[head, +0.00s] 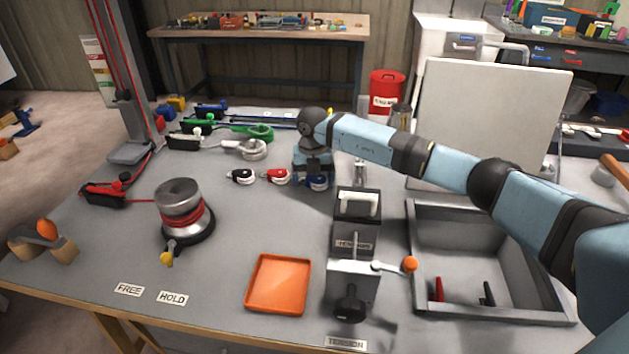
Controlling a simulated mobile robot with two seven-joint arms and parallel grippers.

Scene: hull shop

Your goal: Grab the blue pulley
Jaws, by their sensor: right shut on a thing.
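The blue pulley (318,184) is on the grey table, at the right end of a short row of pulleys. My right gripper (315,175) points down over it and is shut on it. The fingers and the top of the pulley are largely hidden by the gripper body. The pulley appears at or very near the table surface; I cannot tell if it is lifted. A red pulley (275,177) and a black pulley (241,176) lie to its left. My left gripper is not in view.
A winch (183,212) stands at left, an orange tray (278,284) at front centre. A tension device (354,285) stands right of the tray, and a grey open bin (463,314) further right. A pale upright panel (495,115) is behind my right arm. Clutches with ropes (215,130) lie behind the pulleys.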

